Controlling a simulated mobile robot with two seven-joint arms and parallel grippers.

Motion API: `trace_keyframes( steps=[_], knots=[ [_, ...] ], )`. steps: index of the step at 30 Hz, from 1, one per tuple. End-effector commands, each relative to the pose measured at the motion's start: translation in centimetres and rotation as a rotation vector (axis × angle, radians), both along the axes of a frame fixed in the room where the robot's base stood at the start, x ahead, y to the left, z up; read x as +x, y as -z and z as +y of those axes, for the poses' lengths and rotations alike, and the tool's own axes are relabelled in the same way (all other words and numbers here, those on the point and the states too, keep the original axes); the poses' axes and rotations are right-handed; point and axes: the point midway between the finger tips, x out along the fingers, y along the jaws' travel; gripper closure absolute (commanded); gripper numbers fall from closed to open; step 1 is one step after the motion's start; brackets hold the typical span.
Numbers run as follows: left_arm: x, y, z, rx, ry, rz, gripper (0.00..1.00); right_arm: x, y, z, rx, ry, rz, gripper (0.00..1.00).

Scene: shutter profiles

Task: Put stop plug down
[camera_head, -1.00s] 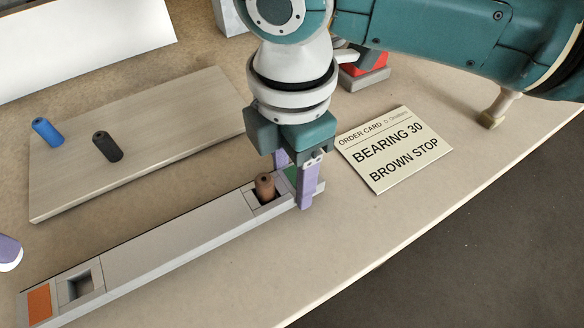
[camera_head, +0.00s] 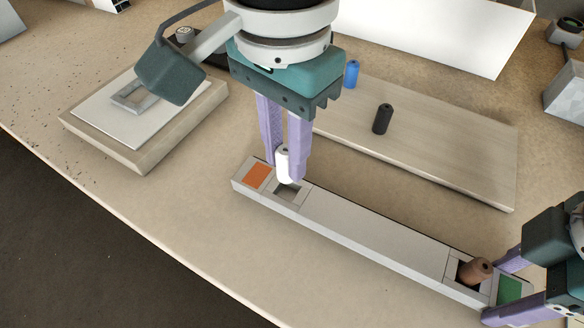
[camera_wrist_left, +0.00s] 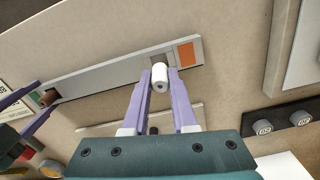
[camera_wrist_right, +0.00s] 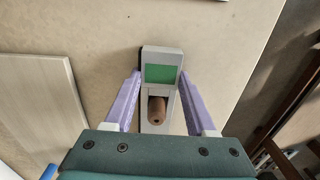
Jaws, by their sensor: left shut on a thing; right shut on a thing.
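A long grey profile (camera_head: 370,232) lies on the table, with an orange patch (camera_head: 257,175) and a square pocket (camera_head: 288,192) at its left end. A brown plug (camera_head: 477,269) sits slightly tilted in the pocket by the green patch (camera_head: 509,290) at the other end. My left gripper (camera_head: 284,170) is shut on a white plug (camera_head: 283,160), held upright at the pocket beside the orange patch; whether its lower end is inside is unclear. My right gripper (camera_wrist_right: 160,92) is shut on the profile's green end, one finger on each side.
A pale board (camera_head: 440,150) behind the profile carries a blue plug (camera_head: 351,74) and a black plug (camera_head: 382,118). A wooden block with a white plate (camera_head: 120,125) stands at the left. The table in front of the profile is clear.

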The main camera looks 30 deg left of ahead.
Motion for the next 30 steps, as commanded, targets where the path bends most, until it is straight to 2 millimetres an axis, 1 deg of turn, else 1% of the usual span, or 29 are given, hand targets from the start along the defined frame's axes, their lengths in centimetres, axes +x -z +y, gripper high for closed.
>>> trace_keyframes(
  steps=[9,12,20,30],
  knots=[
    [0.0,4.0,0.0,0.0,0.002,0.0,1.0,0.0,0.0,0.0,0.0,0.0,0.0,1.0],
    [0.0,4.4,0.0,0.0,0.002,-0.001,1.0,0.0,0.0,0.0,0.0,0.0,0.0,1.0],
    [0.0,4.6,0.0,0.0,0.002,-0.002,1.0,0.0,0.0,0.0,0.001,-0.001,0.0,1.0],
    [-0.2,6.0,0.1,0.004,0.003,0.001,1.0,0.0,0.0,0.3,0.007,-0.004,0.0,1.0]
  ],
)
